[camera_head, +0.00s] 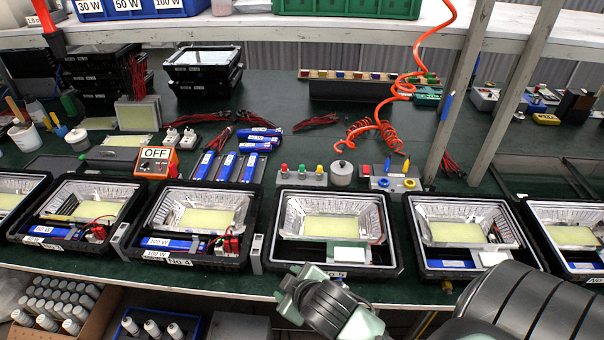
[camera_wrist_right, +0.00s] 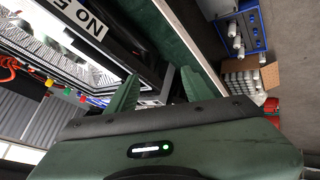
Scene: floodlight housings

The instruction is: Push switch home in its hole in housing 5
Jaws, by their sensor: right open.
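Housing 5 (camera_head: 392,262) is a black open case at the front middle of the bench. It has a silver reflector, a yellow LED panel (camera_head: 335,227) and a white block (camera_head: 346,255) at its front. Its label is partly hidden behind my right gripper (camera_head: 293,286) in the head view. In the right wrist view the housing's "No 5" label (camera_wrist_right: 84,20) shows at the upper left. There, my right gripper (camera_wrist_right: 160,76) is open and empty, its two green fingers spread beside the bench edge. I cannot make out the switch or its hole. My left gripper is not in view.
Housing 4 (camera_head: 166,258) stands left of housing 5, and another housing (camera_head: 530,266) stands to its right. Behind are coloured buttons (camera_head: 301,176), blue drivers (camera_head: 228,166) and a coiled orange hose (camera_head: 386,132). Below the bench is a box of white bottles (camera_head: 62,305).

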